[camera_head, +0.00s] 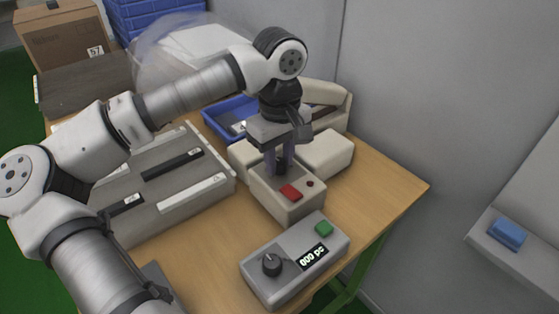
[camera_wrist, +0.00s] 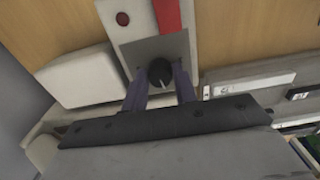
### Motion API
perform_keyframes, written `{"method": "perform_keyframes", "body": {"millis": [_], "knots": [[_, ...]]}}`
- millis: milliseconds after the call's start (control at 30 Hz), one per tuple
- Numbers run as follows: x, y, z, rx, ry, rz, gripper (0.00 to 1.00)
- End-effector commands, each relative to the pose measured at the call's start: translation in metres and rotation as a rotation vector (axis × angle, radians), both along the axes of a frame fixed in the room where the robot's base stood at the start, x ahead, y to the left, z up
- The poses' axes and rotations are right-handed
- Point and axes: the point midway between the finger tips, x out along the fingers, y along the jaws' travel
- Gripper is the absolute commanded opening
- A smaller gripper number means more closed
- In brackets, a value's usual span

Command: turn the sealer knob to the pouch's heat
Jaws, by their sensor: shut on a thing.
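The sealer (camera_head: 286,207) is a beige machine on the wooden table, with a red switch (camera_head: 291,191) and a small dark red lamp (camera_head: 310,184) on its front panel. Its round black knob (camera_wrist: 160,71) sits on a grey plate and has a white pointer line, which points toward the bottom of the wrist view. My gripper (camera_head: 281,164) reaches down from above and is shut on the knob. In the wrist view, my gripper's fingers (camera_wrist: 161,84) stand on either side of the knob. I cannot read any heat marks around it. I cannot make out a pouch.
A grey counter box (camera_head: 294,259) with a black dial, green button and lit display stands in front of the sealer. A blue tray (camera_head: 213,122) is behind. A large grey slotted unit (camera_head: 160,190) fills the left. A wall bounds the right.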

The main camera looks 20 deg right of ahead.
Motion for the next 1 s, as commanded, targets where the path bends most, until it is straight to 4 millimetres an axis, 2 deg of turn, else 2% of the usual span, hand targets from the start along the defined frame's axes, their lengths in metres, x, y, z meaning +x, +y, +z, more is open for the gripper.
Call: {"method": "perform_keyframes", "body": {"millis": [300, 867, 900, 1000], "knots": [[0.0003, -0.0002, -0.0002, -0.001, 0.0, -0.137, 0.05], [0.0004, 0.0, 0.0004, -0.001, -0.001, -0.169, 0.05], [0.0004, 0.0001, 0.0005, -0.001, -0.001, -0.169, 0.29], [0.0004, 0.0001, 0.0004, -0.001, -0.001, -0.169, 0.42]]}}
